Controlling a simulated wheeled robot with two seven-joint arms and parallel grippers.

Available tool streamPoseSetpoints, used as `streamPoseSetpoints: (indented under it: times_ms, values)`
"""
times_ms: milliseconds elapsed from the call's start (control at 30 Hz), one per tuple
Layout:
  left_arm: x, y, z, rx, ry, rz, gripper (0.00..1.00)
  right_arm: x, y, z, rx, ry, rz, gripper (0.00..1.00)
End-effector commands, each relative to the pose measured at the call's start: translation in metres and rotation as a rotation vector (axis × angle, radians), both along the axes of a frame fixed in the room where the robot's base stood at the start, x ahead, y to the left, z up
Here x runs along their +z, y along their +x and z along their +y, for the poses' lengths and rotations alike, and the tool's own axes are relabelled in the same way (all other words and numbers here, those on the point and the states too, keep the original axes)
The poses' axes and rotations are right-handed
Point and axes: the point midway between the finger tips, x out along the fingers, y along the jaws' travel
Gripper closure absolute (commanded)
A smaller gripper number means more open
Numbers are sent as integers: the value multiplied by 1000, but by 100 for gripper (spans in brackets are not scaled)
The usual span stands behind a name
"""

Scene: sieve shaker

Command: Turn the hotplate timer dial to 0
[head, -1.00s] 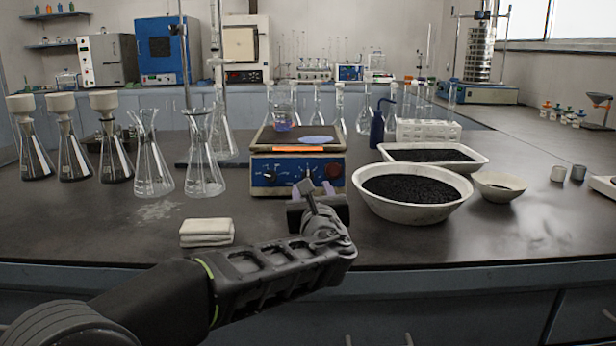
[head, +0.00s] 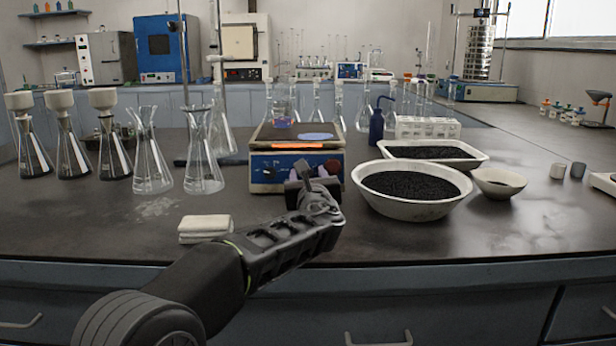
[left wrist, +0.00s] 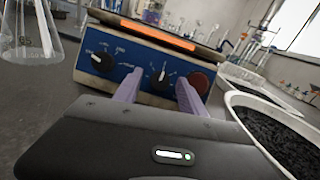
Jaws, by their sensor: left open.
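The hotplate (head: 262,187) stands on the bench, its blue front panel facing me. The left wrist view shows its left black dial (left wrist: 103,62), a middle black dial (left wrist: 161,77) with a white pointer roughly upward, and a dark red round part (left wrist: 199,83) at right. The dial labels are too small to read, so I cannot tell which is the timer. My left gripper (head: 312,176) is open in front of the panel. Its purple fingers (left wrist: 160,80) appear on either side of the middle dial; contact cannot be told. In the head view the gripper hides the middle dial. My right gripper is not in view.
A white bowl of black grains (head: 412,207) stands close right of the gripper. Conical flasks (head: 203,165) stand left of the hotplate. A folded white cloth (head: 205,226) lies at front left. The bench front centre is clear.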

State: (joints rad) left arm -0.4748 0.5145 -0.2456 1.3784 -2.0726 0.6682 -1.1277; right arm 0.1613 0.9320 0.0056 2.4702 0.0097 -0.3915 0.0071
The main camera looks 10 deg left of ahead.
Motion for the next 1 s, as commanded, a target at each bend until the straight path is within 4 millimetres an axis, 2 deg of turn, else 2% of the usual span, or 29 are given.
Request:
streamPoseSetpoints:
  times_ms: [133, 700, 1000]
  values:
    - [0, 0, 0, 0, 0, 0, 53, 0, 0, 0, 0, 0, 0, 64]
    - [0, 0, 0, 1, 0, 0, 99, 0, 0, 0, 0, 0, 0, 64]
    - [0, 0, 0, 2, -2, 0, 100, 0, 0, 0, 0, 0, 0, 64]
